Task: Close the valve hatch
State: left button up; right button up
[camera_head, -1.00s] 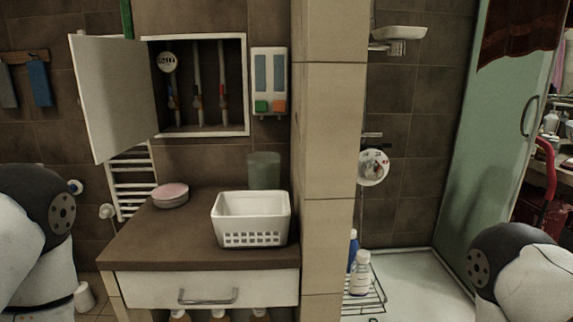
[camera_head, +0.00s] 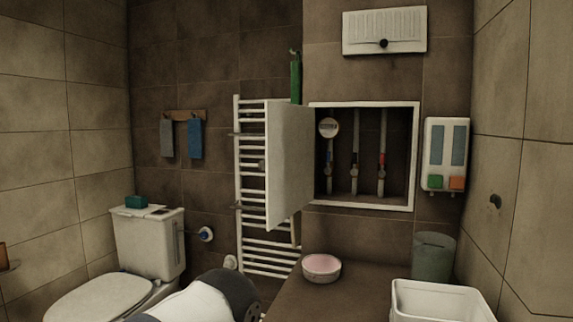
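The valve hatch is a white door (camera_head: 290,160) hinged on the left side of a white-framed wall recess (camera_head: 415,155). It stands open, swung out toward me on the left, and overlaps the towel radiator behind it. Inside the recess are several pipes, one with a round white gauge (camera_head: 328,128), and valves with blue and red parts. Part of my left arm shows at the bottom, left of the counter, below the hatch. Neither gripper is in view.
A brown counter (camera_head: 340,295) lies below the recess, with a pink-topped round dish (camera_head: 321,267), a greenish cup (camera_head: 433,256) and a white basket (camera_head: 440,300). A soap dispenser (camera_head: 446,153) hangs right of the recess. A towel radiator (camera_head: 250,235) and toilet (camera_head: 150,245) are left.

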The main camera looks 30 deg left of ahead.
aim_at(288, 165)
jog(key=j+z, duration=0.25)
jog(key=j, duration=0.7)
jog(key=j+z, duration=0.2)
jog(key=j, duration=0.75)
jog(key=j+z, duration=0.25)
jog(key=j, duration=0.7)
jog(key=k, duration=0.05)
